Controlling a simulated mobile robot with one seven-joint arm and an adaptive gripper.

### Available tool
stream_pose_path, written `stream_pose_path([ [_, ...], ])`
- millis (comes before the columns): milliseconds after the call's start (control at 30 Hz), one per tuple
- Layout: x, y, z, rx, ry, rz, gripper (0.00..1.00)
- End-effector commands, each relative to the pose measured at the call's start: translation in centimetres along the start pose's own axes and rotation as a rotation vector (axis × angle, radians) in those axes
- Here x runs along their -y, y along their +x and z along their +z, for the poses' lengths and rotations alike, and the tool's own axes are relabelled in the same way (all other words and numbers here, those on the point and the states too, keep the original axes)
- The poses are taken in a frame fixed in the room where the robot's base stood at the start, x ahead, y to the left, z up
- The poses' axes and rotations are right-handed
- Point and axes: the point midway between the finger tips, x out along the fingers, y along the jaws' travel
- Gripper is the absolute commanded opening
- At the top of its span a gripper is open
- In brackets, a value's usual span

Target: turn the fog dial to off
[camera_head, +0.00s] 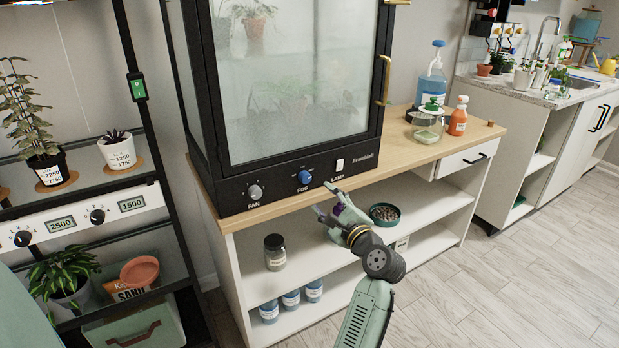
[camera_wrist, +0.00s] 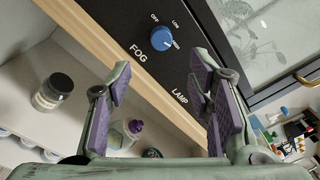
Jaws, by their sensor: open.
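The blue fog dial (camera_head: 304,176) sits in the middle of the black panel under the misted glass cabinet (camera_head: 296,85). In the wrist view the fog dial (camera_wrist: 160,37) shows at the top, with OFF at its upper left and LOW above right. A light mark lies at its right side, away from OFF; its exact setting is hard to read. My gripper (camera_head: 328,203) is in front of and below the panel, apart from the dial. In the wrist view my gripper (camera_wrist: 155,80) has its purple-padded fingers wide apart with nothing between them.
The fan dial (camera_head: 255,191) is left of the fog dial and the lamp switch (camera_head: 340,165) is right. The wooden counter edge (camera_head: 270,217) juts below the panel. A jar (camera_head: 275,252) and a pebble bowl (camera_head: 384,213) stand on the shelf below.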

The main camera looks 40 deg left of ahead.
Motion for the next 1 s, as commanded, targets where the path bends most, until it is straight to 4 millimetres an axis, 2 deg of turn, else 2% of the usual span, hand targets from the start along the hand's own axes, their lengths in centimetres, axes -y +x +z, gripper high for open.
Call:
stream_pose_path([
  [300, 0.2, 5.7, 0.4, 0.003, 0.001, 0.0, 0.47],
  [500, 0.2, 8.8, 0.2, 0.002, -0.001, -0.002, 0.47],
  [700, 0.1, 10.1, 0.2, 0.0, -0.004, -0.002, 0.47],
  [1000, 0.1, 10.2, 0.1, 0.0, -0.006, -0.003, 0.45],
])
